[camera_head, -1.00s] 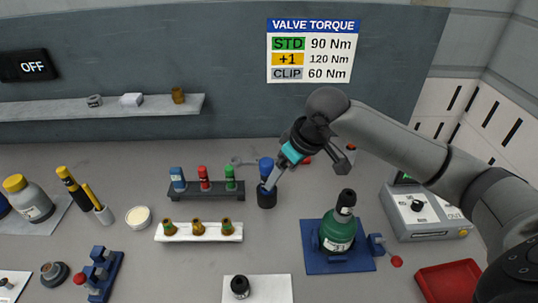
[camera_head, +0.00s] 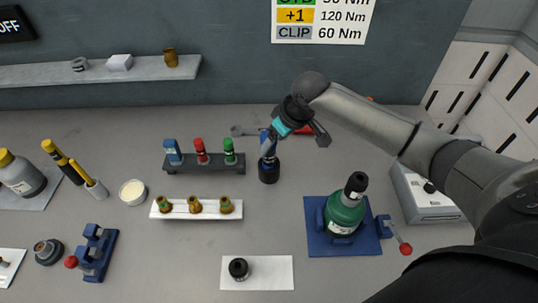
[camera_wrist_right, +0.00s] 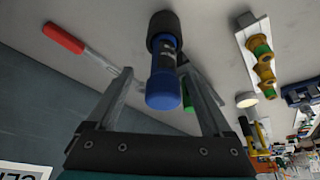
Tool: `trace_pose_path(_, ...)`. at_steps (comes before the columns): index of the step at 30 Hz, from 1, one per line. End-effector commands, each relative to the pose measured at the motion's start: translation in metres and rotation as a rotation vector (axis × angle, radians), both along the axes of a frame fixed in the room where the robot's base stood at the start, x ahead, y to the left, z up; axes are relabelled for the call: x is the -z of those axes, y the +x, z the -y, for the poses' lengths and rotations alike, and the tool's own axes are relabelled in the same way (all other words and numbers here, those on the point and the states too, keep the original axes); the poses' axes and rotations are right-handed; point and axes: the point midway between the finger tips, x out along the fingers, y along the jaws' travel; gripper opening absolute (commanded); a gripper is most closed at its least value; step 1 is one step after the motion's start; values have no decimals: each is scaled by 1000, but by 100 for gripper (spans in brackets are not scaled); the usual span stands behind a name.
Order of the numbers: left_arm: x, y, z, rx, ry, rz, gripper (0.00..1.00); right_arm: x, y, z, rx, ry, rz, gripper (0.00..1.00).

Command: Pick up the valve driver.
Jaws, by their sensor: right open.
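A blue-topped cylinder tool with a dark body, which looks like the valve driver (camera_head: 269,170), stands upright on the bench right of the small rack. In the right wrist view it (camera_wrist_right: 163,65) appears between my fingers, blue end towards the camera. My right gripper (camera_head: 296,142) is open and empty, close above the tool. Its two fingers spread either side in the wrist view; I cannot tell whether either touches it. The blue top is partly hidden by the gripper in the head view. My left gripper is not in view.
A rack (camera_head: 205,169) with blue, red and green tools stands left. A white tray (camera_head: 180,210) of brass fittings lies in front. A red-handled wrench (camera_wrist_right: 75,42) lies behind the tool. A green bottle stands on a blue fixture (camera_head: 318,242) at right. Bench between is clear.

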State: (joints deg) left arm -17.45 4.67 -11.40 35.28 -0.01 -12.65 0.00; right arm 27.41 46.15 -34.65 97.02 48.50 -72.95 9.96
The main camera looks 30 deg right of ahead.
Motion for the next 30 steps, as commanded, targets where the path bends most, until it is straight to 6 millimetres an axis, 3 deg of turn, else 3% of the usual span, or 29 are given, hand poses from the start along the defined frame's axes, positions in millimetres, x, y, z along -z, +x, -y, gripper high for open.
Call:
trace_pose_path(15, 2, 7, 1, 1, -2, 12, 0, 50, 13, -11, 0, 0, -1, 84)
trace_pose_path(24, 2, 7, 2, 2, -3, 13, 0, 53, 15, -11, -2, -1, 0, 84)
trace_pose_path(30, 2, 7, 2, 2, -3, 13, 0, 53, 14, -11, -1, 0, 0, 63)
